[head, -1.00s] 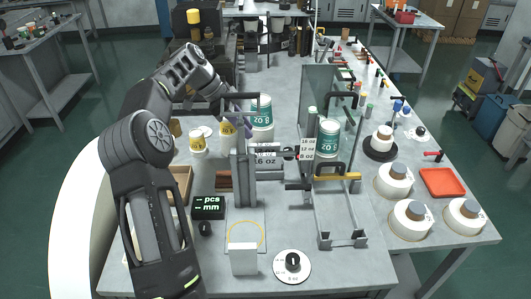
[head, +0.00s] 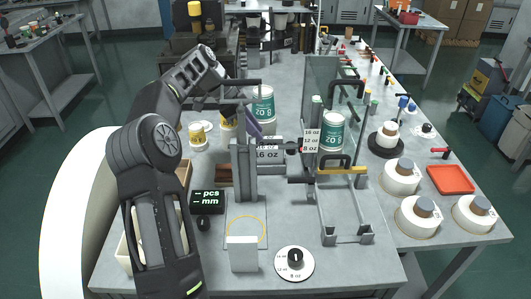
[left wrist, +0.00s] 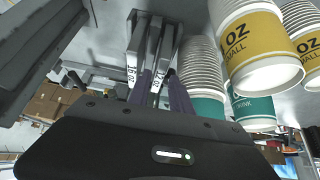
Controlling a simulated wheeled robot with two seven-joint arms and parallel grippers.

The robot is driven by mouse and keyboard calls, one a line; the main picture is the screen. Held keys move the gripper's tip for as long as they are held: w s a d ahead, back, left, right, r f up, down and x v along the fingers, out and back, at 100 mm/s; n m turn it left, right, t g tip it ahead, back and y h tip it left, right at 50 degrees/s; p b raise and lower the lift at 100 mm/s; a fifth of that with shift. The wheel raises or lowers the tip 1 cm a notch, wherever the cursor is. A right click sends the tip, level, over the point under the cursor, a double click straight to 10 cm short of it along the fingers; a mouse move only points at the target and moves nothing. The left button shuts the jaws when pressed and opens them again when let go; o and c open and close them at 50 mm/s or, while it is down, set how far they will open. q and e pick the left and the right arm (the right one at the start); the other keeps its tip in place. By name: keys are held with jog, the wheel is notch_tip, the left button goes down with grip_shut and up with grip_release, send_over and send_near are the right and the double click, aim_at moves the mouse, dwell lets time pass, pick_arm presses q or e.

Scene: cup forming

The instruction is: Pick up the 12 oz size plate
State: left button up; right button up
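A rack (head: 243,165) of upright metal posts stands mid-bench. Size plates (head: 268,156) with white labels hang beside it; one label reads 16 oz, and I cannot pick out a 12 oz plate for certain. A label board (head: 311,141) lists 16, 12 and 8 oz. My left gripper (head: 254,128) has purple fingers at the top of the rack, close to the plates. In the left wrist view, the fingers (left wrist: 160,92) are apart, with labelled plates (left wrist: 157,78) beyond and between them; contact is unclear. My right gripper is out of view.
Stacked paper cups (head: 263,105) stand behind the rack, and yellow-labelled cups (head: 198,135) to the left. A clear panel (head: 320,85) and a teal cup (head: 332,132) are to the right. A counter box (head: 207,201) and a dial (head: 294,263) are in front.

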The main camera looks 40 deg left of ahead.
aim_at(267, 140)
pick_arm(q)
jog(key=shift+p+x, duration=0.55)
jog(key=shift+x, duration=1.3)
jog(key=shift+s, duration=0.1)
jog(key=shift+a, duration=0.1)
jog(key=shift+c, duration=0.4)
grip_shut()
